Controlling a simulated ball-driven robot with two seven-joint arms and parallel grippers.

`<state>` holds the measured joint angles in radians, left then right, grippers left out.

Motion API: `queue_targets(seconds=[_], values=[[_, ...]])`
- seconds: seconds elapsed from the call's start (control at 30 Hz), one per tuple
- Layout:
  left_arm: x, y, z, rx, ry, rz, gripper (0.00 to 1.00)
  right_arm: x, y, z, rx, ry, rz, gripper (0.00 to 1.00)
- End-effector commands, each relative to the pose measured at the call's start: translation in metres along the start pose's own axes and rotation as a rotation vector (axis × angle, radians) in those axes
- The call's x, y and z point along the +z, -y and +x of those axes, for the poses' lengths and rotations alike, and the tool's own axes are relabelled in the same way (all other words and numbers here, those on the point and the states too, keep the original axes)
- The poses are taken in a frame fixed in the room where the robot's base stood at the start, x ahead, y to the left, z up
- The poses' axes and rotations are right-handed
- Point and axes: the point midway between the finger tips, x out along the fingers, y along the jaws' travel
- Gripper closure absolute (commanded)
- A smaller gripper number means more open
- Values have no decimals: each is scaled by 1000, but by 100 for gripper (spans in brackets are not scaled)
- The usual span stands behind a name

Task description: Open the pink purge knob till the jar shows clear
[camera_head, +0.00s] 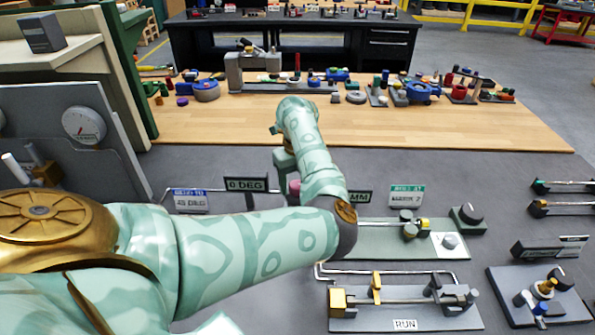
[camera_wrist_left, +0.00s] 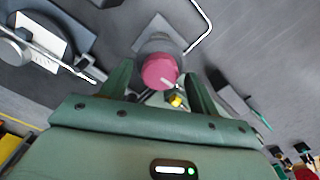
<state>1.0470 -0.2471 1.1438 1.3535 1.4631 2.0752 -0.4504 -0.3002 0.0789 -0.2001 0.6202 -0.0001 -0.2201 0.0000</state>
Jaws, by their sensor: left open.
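The pink purge knob (camera_wrist_left: 160,72) sits on a round grey body with a grey plate. In the head view, a small pink patch of the knob (camera_head: 294,188) shows beside my left forearm, which hides most of it. My left gripper (camera_wrist_left: 158,78) is open, its two green fingers apart on either side of the knob in the wrist view. I cannot tell whether they touch it. In the head view the gripper (camera_head: 284,166) is partly hidden by my arm. I cannot make out the jar clearly. My right gripper is not in view.
A sign reading 0 DEG (camera_head: 246,185) and a green-topped sign (camera_head: 406,195) stand near my arm. A RUN fixture (camera_head: 404,324) with a pipe lies in front. A dial panel (camera_head: 84,125) stands left. A wooden bench top (camera_head: 230,125) with many parts lies behind.

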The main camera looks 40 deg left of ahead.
Motion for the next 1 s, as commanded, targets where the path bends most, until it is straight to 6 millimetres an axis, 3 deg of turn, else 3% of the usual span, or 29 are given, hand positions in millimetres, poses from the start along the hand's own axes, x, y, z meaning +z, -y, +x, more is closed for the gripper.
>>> queue_targets(seconds=[0.17,0.6,0.8,1.0], values=[[0,1,-20,-3,1,0,39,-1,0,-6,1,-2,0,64],[0,1,-133,-5,2,-1,39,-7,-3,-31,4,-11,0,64],[0,1,-158,-2,1,0,39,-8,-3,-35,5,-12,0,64],[0,0,-163,0,0,0,39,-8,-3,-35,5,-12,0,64]])
